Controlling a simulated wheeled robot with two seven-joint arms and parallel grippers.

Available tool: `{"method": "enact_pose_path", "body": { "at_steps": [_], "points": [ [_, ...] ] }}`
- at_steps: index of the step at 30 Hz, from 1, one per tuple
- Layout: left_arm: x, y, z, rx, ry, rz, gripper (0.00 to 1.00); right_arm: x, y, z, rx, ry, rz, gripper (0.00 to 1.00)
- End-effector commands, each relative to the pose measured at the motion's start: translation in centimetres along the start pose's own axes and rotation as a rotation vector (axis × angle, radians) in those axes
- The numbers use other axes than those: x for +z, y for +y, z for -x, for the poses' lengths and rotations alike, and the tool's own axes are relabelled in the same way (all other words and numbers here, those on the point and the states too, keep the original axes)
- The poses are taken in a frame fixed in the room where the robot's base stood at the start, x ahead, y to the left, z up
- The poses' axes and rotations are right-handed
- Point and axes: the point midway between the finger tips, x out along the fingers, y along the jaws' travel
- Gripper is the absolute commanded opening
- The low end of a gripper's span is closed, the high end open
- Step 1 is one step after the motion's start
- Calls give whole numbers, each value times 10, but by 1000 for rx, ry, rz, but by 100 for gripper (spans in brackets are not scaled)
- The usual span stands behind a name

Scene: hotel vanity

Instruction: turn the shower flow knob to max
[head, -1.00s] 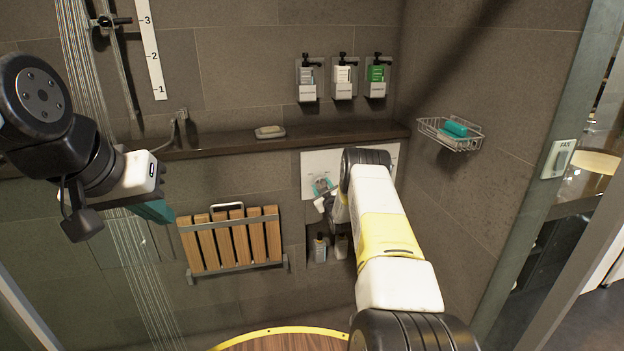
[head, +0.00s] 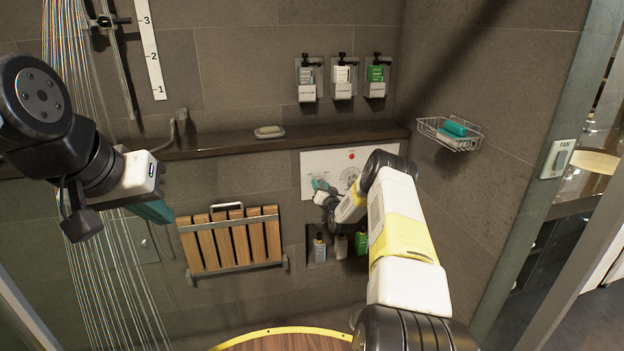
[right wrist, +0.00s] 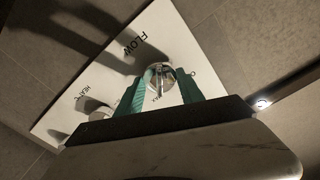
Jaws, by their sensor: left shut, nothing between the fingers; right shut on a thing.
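The white control panel (head: 318,162) is on the back wall under the ledge. In the right wrist view the panel (right wrist: 172,30) has FLOW and HEAT lettering. The round metal flow knob (right wrist: 161,82) sits between the teal fingers of my right gripper (right wrist: 162,88), which is shut on it. "MAX" lettering shows partly beside the knob; its pointer setting is hard to read. A second knob (right wrist: 101,113), by HEAT, is free. In the head view my right gripper (head: 322,186) is at the panel's lower left, hiding the knob. My left gripper (head: 153,211) is shut and empty at left, away from the panel.
Water streams (head: 88,150) fall at left behind my left arm. A slatted folding seat (head: 232,238) is below the ledge (head: 220,143). Bottles (head: 319,248) stand in a niche below the panel. A wire basket (head: 450,135) hangs on the right wall.

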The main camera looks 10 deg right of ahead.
Motion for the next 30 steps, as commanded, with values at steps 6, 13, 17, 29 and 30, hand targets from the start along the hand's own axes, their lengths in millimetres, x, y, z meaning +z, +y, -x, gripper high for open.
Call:
{"method": "enact_pose_path", "body": {
  "at_steps": [6,13,17,29,30],
  "points": [
    [0,0,0,0,0,0,0,-4,-3,-2,-6,9,-103,4],
    [0,0,0,0,0,0,0,-4,-4,-2,-7,8,-154,4],
    [0,0,0,0,0,0,0,-4,-5,-2,-8,8,-163,4],
    [0,0,0,0,0,0,0,-3,-6,-2,-10,6,-164,58],
    [0,0,0,0,0,0,0,-3,-6,-2,-9,6,-163,66]
  ]
}}
